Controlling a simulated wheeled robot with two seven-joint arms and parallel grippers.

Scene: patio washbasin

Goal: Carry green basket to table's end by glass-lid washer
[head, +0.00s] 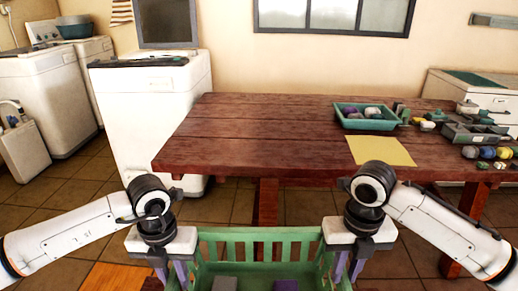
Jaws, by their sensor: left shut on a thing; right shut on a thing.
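The green basket (262,236) is at the bottom of the head view, in front of the table, its lower part cut off by the frame. A grey block (224,284) and a purple block (286,285) lie inside it. My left gripper (170,272) is shut on the basket's left side, and my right gripper (347,266) is shut on its right side. The wooden table (245,130) is ahead. Its left end stands beside a white washer (150,120) with a dark top; I cannot tell whether that is glass.
A teal tray (345,121) with several items, a yellow sheet (381,151), a grey divided tray (470,135) and several balls (486,153) occupy the table's right part. Its left part is bare. More white machines (48,90) stand at far left. An orange mat (108,277) lies on the floor.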

